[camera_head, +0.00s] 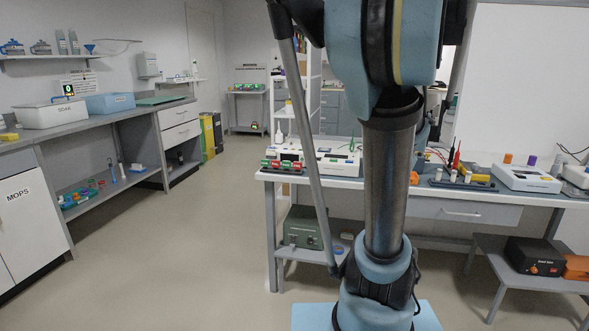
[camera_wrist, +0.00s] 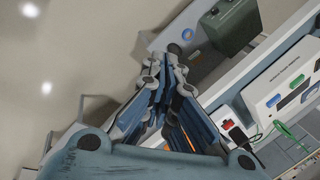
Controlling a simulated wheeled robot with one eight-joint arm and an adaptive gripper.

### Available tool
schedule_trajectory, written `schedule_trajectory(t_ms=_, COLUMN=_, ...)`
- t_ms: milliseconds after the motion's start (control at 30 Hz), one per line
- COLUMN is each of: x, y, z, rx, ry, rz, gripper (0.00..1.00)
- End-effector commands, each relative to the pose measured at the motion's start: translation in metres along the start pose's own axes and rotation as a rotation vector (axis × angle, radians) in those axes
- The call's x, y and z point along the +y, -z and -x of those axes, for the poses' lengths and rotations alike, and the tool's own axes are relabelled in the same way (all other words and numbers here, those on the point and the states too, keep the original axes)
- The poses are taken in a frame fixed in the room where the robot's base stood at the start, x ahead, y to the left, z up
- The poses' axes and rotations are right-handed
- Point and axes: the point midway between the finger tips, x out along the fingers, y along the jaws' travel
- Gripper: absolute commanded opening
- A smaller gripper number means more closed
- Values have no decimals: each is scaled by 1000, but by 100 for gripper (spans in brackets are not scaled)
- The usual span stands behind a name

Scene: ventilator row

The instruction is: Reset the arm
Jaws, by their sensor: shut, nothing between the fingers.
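My gripper (camera_wrist: 165,68) shows in the wrist view with its fingertips together and nothing between them. It hangs in free air near the end of the workbench (camera_wrist: 238,85), with the floor beside it on the left. In the head view my own arm rises through the middle and hides part of the workbench (camera_head: 480,213); the gripper itself does not show there.
A white device with coloured buttons (camera_wrist: 285,90) and a green box (camera_wrist: 232,24) lie right of the gripper. In the head view, the green box (camera_head: 302,228) sits on the lower shelf. A counter (camera_head: 100,122) lines the left wall. The floor (camera_head: 170,240) between is clear.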

Motion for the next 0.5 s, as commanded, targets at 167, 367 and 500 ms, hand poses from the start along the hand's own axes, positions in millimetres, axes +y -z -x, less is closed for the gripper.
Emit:
schedule_trajectory(t_ms=167, x=22, y=-59, z=-6, rx=-12, ry=-46, rz=279, gripper=0)
schedule_trajectory(t_ms=367, x=55, y=-110, z=-16, rx=-24, ry=-93, rz=588, gripper=0)
schedule_trajectory(t_ms=500, x=82, y=-138, z=-24, rx=-33, ry=-124, rz=803, gripper=0)
